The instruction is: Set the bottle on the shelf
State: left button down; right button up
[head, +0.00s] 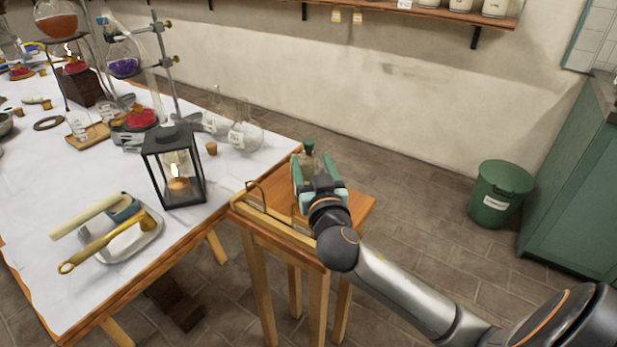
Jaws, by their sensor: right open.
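A small glass bottle (309,158) with a green stopper is at the small wooden stand beside the long table. My right gripper (311,172) reaches it from the front with its teal fingers open, one on each side of the bottle. The gripper hides the bottle's lower part, so I cannot tell whether the fingers touch it. The wooden wall shelf (432,12) runs along the top right, with jars on it and tags hanging below. My left gripper is not in view.
The wooden stand (358,203) has a raised front rail and a wire handle. The white-covered table (100,180) holds a black lantern (175,170), a metal tray with tools (130,240), and flasks (245,135). A green bin (500,195) and green cabinet (580,190) stand right. Floor between is clear.

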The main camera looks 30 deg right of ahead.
jog(key=x, duration=0.7)
jog(key=shift+w+d, duration=0.15)
grip_shut()
dwell(0.4)
dwell(0.9)
jog(key=shift+r, duration=0.15)
